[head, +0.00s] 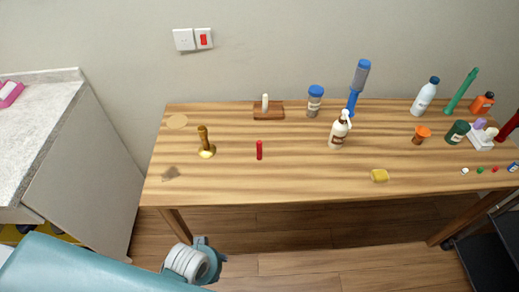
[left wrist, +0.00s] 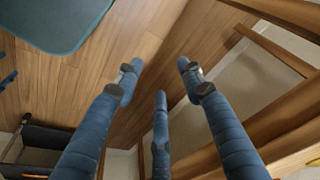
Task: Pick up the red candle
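The red candle (head: 259,150) stands upright on the wooden table (head: 230,185), left of the table's middle and close to its front half. A brass candlestick-like object (head: 206,142) is to its left. My left gripper (left wrist: 160,76) shows in the left wrist view with its three blue fingers spread and nothing between them. It faces the wooden floor and the table's underside. The candle is not in the left wrist view. In the head view, part of my left arm is low at the left, below the table's front edge. My right gripper is in neither view.
Behind the candle are a wooden block with a white candle (head: 265,103) and a blue-lidded jar (head: 314,101). A white pump bottle (head: 340,130) stands to the right. Several items crowd the right end.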

